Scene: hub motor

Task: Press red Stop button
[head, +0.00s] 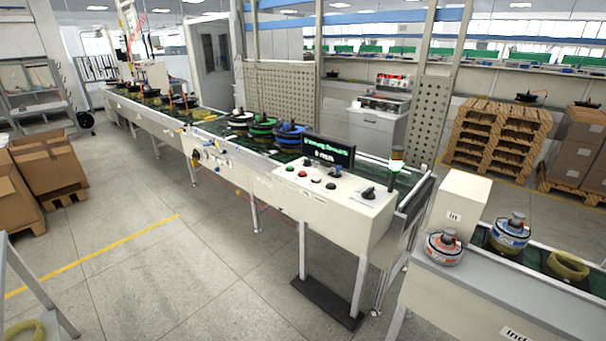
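A white control box (340,205) stands at the near end of the long conveyor, in the middle of the head view. On its sloped top is a small red button (303,173), between a green button (290,168) and other small knobs. Labels on the buttons are too small to read. A black display (328,152) with green text stands just behind them. A dark lever or knob (368,192) sits at the right of the top. Neither of my grippers is in view.
A second conveyor with hub motors (511,235) and a white box marked "in" (462,208) stands at the near right. Cardboard boxes (47,165) are at the left. A dark foot plate (327,303) lies under the control box. The floor (180,275) in front is clear.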

